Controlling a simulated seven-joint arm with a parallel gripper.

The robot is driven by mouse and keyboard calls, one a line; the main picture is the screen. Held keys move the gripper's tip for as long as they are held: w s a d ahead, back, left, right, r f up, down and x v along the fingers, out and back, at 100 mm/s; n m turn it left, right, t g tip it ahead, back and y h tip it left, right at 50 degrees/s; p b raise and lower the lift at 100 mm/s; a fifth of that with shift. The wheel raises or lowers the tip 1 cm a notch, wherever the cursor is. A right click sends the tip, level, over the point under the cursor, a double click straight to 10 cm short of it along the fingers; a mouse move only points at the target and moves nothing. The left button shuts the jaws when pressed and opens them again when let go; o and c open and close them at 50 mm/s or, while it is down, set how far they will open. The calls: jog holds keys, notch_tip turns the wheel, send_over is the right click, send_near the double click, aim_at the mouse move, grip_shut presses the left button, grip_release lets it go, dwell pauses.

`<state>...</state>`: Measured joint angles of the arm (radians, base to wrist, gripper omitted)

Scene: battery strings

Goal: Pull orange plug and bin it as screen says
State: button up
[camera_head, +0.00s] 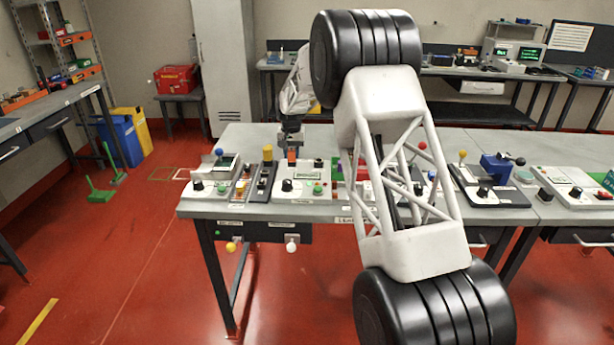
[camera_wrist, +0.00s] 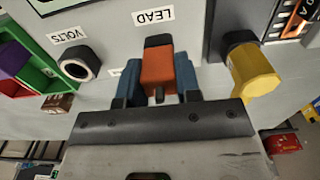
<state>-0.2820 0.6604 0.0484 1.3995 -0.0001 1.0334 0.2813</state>
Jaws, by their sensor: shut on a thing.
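The orange plug (camera_wrist: 158,68) sits between the blue fingertips of my gripper (camera_wrist: 158,84), at the panel beside the LEAD label in the wrist view. My gripper is shut on it. A dark part shows at the plug's far end; I cannot tell whether the plug is still seated. In the head view my gripper (camera_head: 291,140) points down over the grey tester (camera_head: 312,172) on the bench, with a bit of orange at its tip. A screen edge (camera_wrist: 90,8) shows at the top of the wrist view, too cut off to read.
Other panels with knobs crowd the bench (camera_head: 262,210) on both sides. My arm hides part of the bench's middle.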

aim_at(292, 150)
jog(key=shift+r, duration=1.6)
dwell(0.7)
jog(key=shift+r, duration=2.25)
jog(key=w+d+r, duration=0.1)
jog(key=w+d, duration=0.1)
jog(key=d, duration=1.6)
jog(key=shift+d, duration=0.25)
notch_tip(292, 150, down, 6)
